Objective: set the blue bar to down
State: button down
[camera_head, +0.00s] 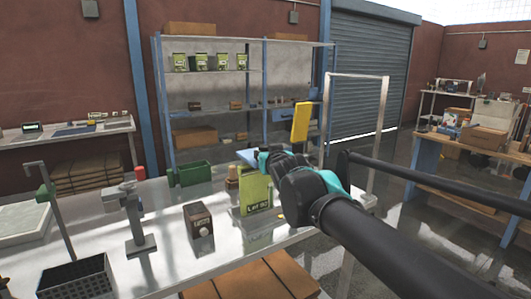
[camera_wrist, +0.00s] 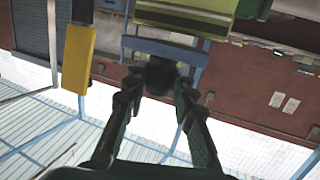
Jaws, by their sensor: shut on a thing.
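The blue bar (camera_head: 247,157) shows as a short light-blue piece just left of my gripper, above the green bag (camera_head: 256,192). In the wrist view the blue bar (camera_wrist: 165,50) lies across the picture just beyond my fingertips, under the green bag (camera_wrist: 185,14). My gripper (camera_wrist: 158,82) is shut at it, with a dark round part between the fingertips. Where the fingers touch the bar is hard to make out. In the head view my gripper (camera_head: 268,160) is seen from behind and its fingertips are mostly hidden.
A yellow panel (camera_head: 301,122) stands upright behind my gripper. A brown box (camera_head: 198,221), a green bin (camera_head: 193,174) and a metal stand (camera_head: 136,222) are on the bench. A pale upright frame (camera_head: 386,135) rises beyond my arm. Brown boxes (camera_head: 255,279) lie below the bench's front edge.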

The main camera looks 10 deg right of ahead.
jog(key=shift+f, duration=0.1)
jog(key=c, duration=1.2)
grip_release()
notch_tip(320, 180, up, 10)
jog(key=shift+r, duration=0.1)
